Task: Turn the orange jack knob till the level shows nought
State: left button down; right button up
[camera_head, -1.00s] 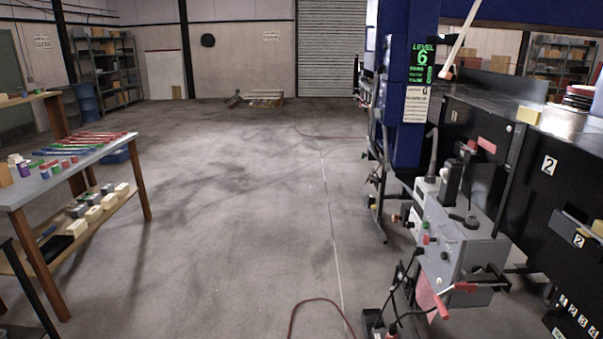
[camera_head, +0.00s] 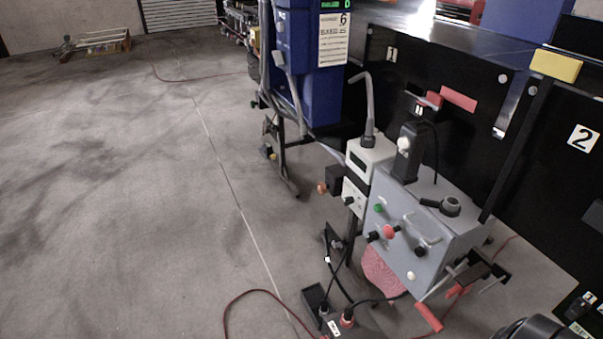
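Neither of my grippers shows. A dark rounded part at the bottom right corner may be mine.
A red-handled crank (camera_head: 428,317) sticks out low at the front of the grey box. Cables and a black socket box (camera_head: 318,298) lie on the floor below. Black numbered panels stand behind on the right.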

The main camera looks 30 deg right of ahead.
aim_at(322, 188)
jog(key=i+z, duration=0.15)
jog(key=i, duration=0.4)
jog(key=i+j+z, duration=0.2)
jog(key=i, duration=0.4)
jog(key=i+j+z, duration=0.15)
jog(key=i, duration=0.4)
